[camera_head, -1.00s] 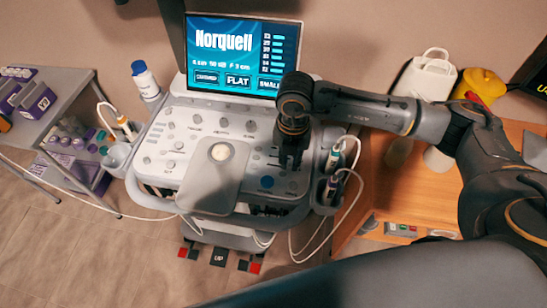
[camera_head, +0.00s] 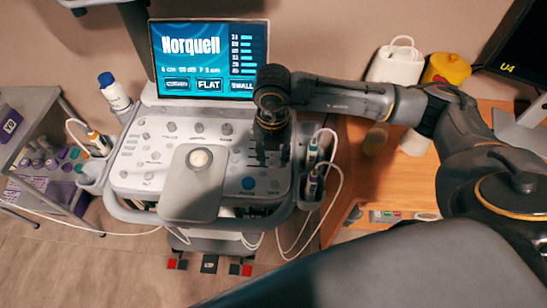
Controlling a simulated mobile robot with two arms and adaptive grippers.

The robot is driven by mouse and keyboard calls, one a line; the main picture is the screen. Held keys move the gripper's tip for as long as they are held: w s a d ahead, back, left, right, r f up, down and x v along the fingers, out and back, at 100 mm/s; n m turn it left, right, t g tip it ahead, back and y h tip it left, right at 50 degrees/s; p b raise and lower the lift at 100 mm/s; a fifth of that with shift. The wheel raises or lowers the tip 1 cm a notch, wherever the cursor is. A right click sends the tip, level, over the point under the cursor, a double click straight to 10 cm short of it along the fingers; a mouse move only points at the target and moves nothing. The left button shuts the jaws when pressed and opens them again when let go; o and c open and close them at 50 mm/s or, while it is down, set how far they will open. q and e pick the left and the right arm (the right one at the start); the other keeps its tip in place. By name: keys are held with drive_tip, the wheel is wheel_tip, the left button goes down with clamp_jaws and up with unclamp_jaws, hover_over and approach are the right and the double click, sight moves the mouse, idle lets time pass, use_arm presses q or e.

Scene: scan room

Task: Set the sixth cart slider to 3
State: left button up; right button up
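The ultrasound cart's control panel (camera_head: 140,165) is in the middle left of the head view, with several knobs and a round trackball (camera_head: 199,158). My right gripper (camera_head: 268,160) points down over the panel's upper right part. It hides the panel surface beneath it, and I cannot make out the sliders or their settings. Whether its fingers touch the panel, or are open or shut, is unclear. The cart's screen (camera_head: 208,62) reads "Norquell" and "FLAT", with a column of several bars at its right side; the small labels are hard to read. My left gripper is not in view.
Probes with white cables (camera_head: 312,155) hang at the panel's right side, close to my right gripper. A blue-capped bottle (camera_head: 114,93) stands at the cart's left. A wooden desk (camera_head: 385,185) with a white jug (camera_head: 397,62) and a yellow container (camera_head: 446,70) is at the right.

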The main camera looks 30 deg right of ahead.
sight(274, 164)
wheel_tip(274, 164, up, 11)
drive_tip(key=shift+f, duration=0.15)
drive_tip(key=shift+d, duration=0.1)
idle(0.5)
